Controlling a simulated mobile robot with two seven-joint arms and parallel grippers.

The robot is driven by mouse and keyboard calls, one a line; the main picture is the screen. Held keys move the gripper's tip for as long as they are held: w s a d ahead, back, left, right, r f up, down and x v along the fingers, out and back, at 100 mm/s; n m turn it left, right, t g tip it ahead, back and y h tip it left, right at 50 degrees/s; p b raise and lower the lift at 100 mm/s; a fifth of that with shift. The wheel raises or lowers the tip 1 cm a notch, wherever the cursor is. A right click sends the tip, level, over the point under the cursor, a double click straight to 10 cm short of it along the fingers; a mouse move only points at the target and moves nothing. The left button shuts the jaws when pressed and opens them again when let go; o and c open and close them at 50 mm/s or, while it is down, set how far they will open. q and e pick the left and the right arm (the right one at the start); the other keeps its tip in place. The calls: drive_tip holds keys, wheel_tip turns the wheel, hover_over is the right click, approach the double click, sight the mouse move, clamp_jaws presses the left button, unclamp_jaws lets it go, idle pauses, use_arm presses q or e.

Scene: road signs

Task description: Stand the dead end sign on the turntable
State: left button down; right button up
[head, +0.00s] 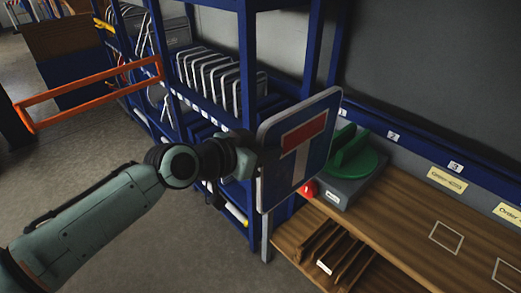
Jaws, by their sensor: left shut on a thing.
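The dead end sign (293,160) is a blue square plate with a white T stem, a red bar and a pale edge. My left gripper (262,162) is shut on its left edge and holds it up off the floor, roughly upright, in front of the shelf rack. The sign hides the fingertips. The turntable (357,158) is a green disc with an upright green part, on a grey base on the wooden bench, right of the sign. In the picture the sign's right edge comes close to it; I cannot tell the gap. My right gripper is not in view.
A blue rack (250,60) with several stacked sign plates (215,75) stands behind my arm. A red button (309,189) is by the turntable base. The wooden bench (400,225) has slots at its front and marked squares. An orange rail (90,85) is at left.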

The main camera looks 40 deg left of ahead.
sight(309, 110)
use_arm(q)
drive_tip(key=w, duration=0.4)
drive_tip(key=shift+d+r, duration=0.15)
drive_tip(key=w+p, duration=0.1)
drive_tip(key=w, duration=0.5)
drive_tip(key=w+d+p, duration=0.1)
drive_tip(key=w+p, duration=0.1)
drive_tip(key=w, duration=0.5)
drive_tip(key=w+p, duration=0.2)
drive_tip(key=w, duration=0.4)
drive_tip(key=shift+w+d, duration=0.15)
drive_tip(key=shift+d, duration=0.1)
drive_tip(key=shift+w+d+p, duration=0.1)
drive_tip(key=shift+w+p, duration=0.35)
drive_tip(key=shift+w, duration=0.7)
drive_tip(key=shift+f+b, duration=0.5)
drive_tip(key=shift+f, duration=0.05)
drive_tip(key=c, duration=0.9)
unclamp_jaws()
drive_tip(key=shift+f, duration=0.25)
drive_tip(key=b+v, duration=0.1)
drive_tip(key=v, duration=1.2)
drive_tip(key=shift+s+r+b, duration=0.2)
drive_tip(key=shift+s+b, duration=0.05)
drive_tip(key=shift+b, duration=0.1)
